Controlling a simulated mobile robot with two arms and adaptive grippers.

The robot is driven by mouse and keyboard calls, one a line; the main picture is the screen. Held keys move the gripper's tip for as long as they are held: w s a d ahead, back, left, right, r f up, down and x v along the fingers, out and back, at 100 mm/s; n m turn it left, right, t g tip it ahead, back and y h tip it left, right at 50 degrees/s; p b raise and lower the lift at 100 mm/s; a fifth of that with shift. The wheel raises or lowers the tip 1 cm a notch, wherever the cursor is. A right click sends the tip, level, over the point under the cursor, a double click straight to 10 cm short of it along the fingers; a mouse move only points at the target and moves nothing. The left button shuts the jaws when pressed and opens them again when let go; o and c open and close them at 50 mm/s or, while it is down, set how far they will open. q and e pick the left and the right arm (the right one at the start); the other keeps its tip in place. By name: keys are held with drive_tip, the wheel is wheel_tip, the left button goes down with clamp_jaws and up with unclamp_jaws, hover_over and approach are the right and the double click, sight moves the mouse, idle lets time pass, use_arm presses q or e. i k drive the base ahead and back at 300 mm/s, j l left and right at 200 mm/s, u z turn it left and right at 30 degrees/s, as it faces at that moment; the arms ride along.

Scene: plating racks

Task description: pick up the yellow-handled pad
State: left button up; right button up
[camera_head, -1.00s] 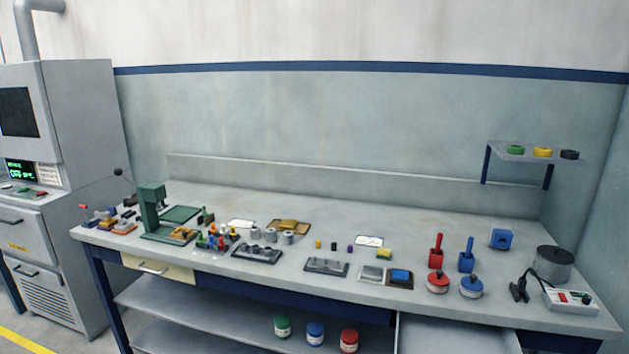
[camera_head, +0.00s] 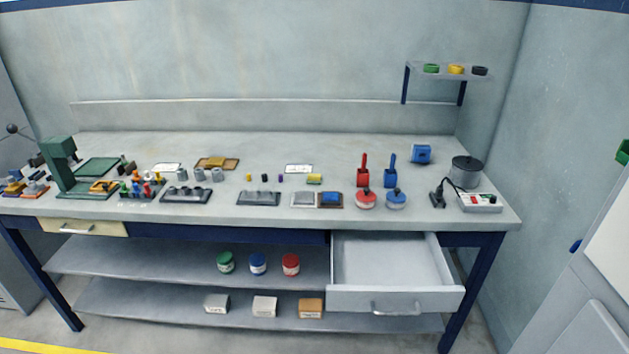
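A cluster of small pieces with coloured upright handles (camera_head: 140,188) stands on the bench just right of the green press (camera_head: 62,165). One of them seems to have a yellow handle (camera_head: 137,178), but it is too small to tell its pad. No gripper shows in this view.
The bench (camera_head: 330,145) is clear along its back. A drawer (camera_head: 395,300) stands open under its right part. A red-handled tool (camera_head: 363,172), a blue-handled tool (camera_head: 390,172) and a grey pot (camera_head: 466,172) stand at the right. Lower shelves hold jars (camera_head: 258,264) and boxes.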

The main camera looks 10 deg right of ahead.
sight(313, 178)
drive_tip(key=i+j+z, duration=0.2)
drive_tip(key=i+j, duration=0.35)
drive_tip(key=i+j+z, duration=0.25)
drive_tip(key=i+j, duration=0.25)
drive_tip(key=j, duration=0.1)
